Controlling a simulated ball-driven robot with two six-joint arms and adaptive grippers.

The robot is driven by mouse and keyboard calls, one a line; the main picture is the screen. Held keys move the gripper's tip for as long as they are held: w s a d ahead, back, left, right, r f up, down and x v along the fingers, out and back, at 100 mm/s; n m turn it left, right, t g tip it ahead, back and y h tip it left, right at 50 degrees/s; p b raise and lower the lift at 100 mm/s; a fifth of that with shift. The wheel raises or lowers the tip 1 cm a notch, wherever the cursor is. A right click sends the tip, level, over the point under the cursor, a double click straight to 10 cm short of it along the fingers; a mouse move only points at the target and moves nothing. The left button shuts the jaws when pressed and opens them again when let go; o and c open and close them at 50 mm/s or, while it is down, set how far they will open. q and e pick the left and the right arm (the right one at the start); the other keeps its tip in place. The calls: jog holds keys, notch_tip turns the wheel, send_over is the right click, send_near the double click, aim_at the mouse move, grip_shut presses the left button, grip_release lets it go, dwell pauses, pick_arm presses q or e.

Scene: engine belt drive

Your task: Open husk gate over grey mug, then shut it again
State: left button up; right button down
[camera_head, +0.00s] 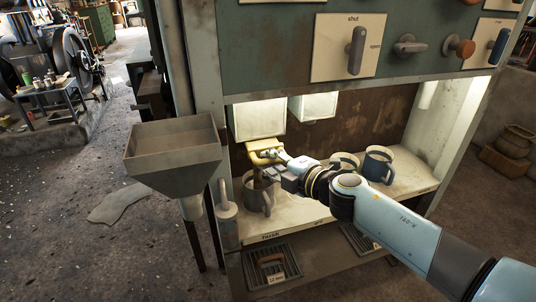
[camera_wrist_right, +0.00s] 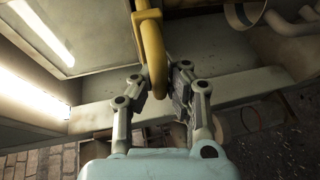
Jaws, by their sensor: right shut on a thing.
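The yellow gate (camera_head: 262,146) sits under the left pale box of the machine, above a grey mug (camera_head: 258,196) on the lit shelf. My right gripper (camera_head: 272,160) reaches in from the right and is shut on the yellow gate's handle. In the right wrist view the yellow handle (camera_wrist_right: 152,40) runs between the two fingers (camera_wrist_right: 158,84). The gripper and the gate hide part of the mug's top. I cannot tell whether the gate is open or whether anything is in the mug. My left gripper does not show.
A blue-grey mug (camera_head: 378,165) and a pale mug (camera_head: 344,164) stand farther right on the shelf (camera_head: 318,207). A grey hopper (camera_head: 172,158) stands left. A panel above carries a "shut" lever (camera_head: 356,50) and knobs. A drain grate (camera_head: 272,270) lies below.

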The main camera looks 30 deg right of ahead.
jog(key=c, duration=1.3)
grip_release()
jog(key=shift+s+d, duration=0.1)
jog(key=shift+s, duration=0.2)
jog(key=v, duration=1.1)
jog(key=shift+s+r, duration=0.1)
jog(key=shift+r, duration=0.1)
